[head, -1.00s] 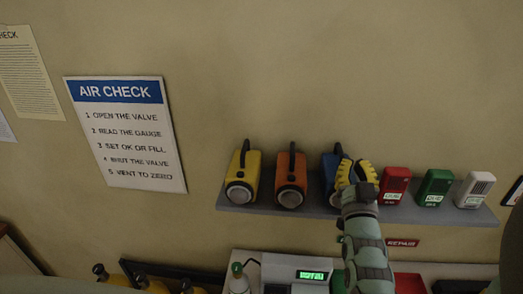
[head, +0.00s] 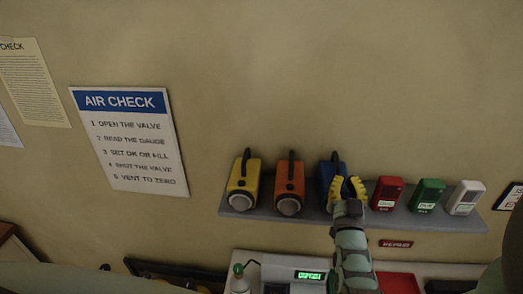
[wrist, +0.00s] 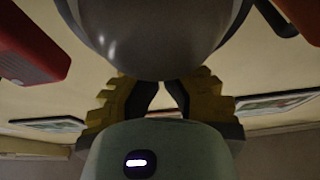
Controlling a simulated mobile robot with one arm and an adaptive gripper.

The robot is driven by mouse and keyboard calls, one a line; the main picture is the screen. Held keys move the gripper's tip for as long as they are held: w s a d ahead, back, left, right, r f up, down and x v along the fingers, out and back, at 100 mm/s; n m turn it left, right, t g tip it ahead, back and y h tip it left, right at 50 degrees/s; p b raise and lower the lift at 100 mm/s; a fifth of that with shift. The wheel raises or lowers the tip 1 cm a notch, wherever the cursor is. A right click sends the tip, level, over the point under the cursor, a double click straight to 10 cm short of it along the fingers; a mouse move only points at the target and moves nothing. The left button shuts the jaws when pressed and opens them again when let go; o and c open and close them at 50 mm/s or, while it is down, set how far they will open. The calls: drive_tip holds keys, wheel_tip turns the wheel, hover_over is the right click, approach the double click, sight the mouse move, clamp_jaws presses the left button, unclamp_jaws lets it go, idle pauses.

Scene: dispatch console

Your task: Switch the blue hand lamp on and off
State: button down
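The blue hand lamp (head: 328,172) stands third from the left on the grey shelf, with a dark handle on top. My gripper (head: 347,186) has yellow ribbed fingers, spread apart and empty, right in front of the lamp's right side and hiding most of its front. In the wrist view a large grey rounded part (wrist: 160,35), seemingly the lamp's front, fills the top and looks unlit. The gripper fingers (wrist: 160,85) reach up to its edge there and their tips are partly hidden. I cannot tell whether they touch it. The lamp's switch is not visible.
A yellow lamp (head: 243,182) and an orange lamp (head: 289,183) stand left on the shelf (head: 455,222). A red unit (head: 387,193), a green unit (head: 427,195) and a white unit (head: 465,198) stand right. A console (head: 275,262) lies below.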

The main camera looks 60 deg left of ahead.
drive_tip(key=shift+f, duration=0.25)
idle(0.3)
